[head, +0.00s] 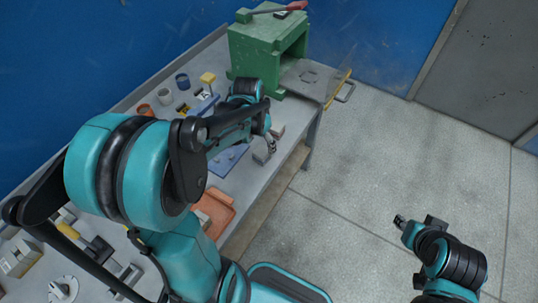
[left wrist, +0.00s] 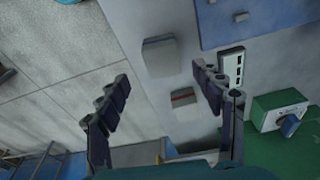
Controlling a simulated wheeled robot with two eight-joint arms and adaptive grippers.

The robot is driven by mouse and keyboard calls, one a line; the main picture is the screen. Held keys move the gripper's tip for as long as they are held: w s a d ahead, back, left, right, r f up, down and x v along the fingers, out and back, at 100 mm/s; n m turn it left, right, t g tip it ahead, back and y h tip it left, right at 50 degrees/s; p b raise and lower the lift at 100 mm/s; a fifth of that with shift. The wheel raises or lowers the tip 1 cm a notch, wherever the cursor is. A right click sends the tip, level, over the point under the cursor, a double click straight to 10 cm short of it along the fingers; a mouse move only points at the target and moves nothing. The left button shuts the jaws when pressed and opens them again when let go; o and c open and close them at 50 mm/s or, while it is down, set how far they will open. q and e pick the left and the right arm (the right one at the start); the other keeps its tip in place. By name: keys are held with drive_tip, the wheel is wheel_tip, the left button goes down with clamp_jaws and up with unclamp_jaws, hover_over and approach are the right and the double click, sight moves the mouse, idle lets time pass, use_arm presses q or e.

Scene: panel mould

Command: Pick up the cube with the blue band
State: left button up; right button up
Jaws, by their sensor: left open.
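My left gripper (head: 269,146) is over the right edge of the bench, and its fingers show apart and empty in the left wrist view (left wrist: 161,74). Two pale grey cubes are below and between the fingers. The other cube (left wrist: 183,98) has a reddish band and sits close to the right finger in the picture. It appears farther back in the head view (head: 278,130). My right gripper (head: 400,221) is over the floor, small and unclear.
A green machine (head: 255,50) stands at the far end of the grey bench, with a red-handled tool on top. Blue plates (head: 226,160), small cups (head: 182,81) and an orange tray (head: 214,211) are on the bench. The floor to the right is clear.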

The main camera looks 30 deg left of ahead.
sight(262, 151)
use_arm(q)
drive_tip(key=f+b, duration=0.1)
drive_tip(key=f, duration=0.3)
drive_tip(key=w+f+b, duration=0.1)
drive_tip(key=f, duration=0.1)
drive_tip(key=shift+a+f+b, duration=0.1)
drive_tip(key=shift+b, duration=0.25)
drive_tip(key=c, duration=1.3)
